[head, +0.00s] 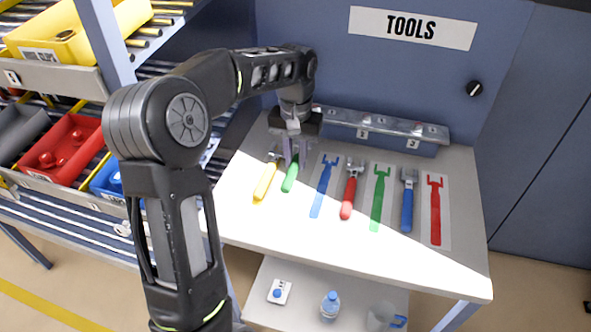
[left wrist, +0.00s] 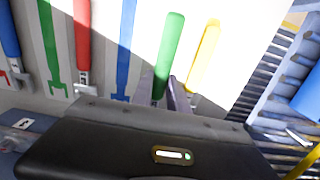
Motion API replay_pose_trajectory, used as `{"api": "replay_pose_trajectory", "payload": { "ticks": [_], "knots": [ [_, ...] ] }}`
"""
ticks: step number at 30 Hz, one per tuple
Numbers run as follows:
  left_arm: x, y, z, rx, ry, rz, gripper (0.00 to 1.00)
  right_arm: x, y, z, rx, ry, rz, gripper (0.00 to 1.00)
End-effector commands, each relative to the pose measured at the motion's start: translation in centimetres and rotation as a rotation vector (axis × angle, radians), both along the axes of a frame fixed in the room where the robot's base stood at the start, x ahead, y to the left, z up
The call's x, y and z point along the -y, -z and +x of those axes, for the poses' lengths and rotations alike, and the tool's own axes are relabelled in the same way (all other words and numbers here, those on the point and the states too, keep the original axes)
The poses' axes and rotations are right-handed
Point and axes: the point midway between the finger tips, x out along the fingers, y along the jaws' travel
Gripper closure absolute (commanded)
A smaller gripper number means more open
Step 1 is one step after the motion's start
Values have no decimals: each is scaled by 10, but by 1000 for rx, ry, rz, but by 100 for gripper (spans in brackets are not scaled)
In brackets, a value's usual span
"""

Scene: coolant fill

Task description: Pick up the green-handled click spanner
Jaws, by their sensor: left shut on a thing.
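The green-handled click spanner (head: 290,178) lies at the left part of the tool table, just right of the yellow-handled spanner (head: 264,182). My left gripper (head: 291,160) reaches down over its head end and is shut on it. In the left wrist view the green handle (left wrist: 170,48) sticks out from between the fingers (left wrist: 165,95). The spanner's head is hidden by the gripper. I cannot tell whether the spanner is clear of the table. My right gripper is not in view.
Right of it are a blue tool outline (head: 323,186), a red-handled spanner (head: 349,192), a green outline (head: 379,198), a blue-handled spanner (head: 408,205) and a red outline (head: 435,210). A metal rail (head: 385,125) runs behind. A rack with bins (head: 68,148) stands left.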

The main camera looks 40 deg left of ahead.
Motion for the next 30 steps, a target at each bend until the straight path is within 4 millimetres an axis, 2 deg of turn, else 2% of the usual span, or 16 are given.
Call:
{"api": "replay_pose_trajectory", "payload": {
  "ticks": [3, 9, 30],
  "knots": [
    [0, -24, 1, 6, 0, 1, 100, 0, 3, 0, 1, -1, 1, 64],
    [0, -50, 0, 1, 1, -1, 100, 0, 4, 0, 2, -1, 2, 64],
    [0, -53, 0, 1, 1, -1, 100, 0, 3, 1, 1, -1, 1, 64]
  ]
}}
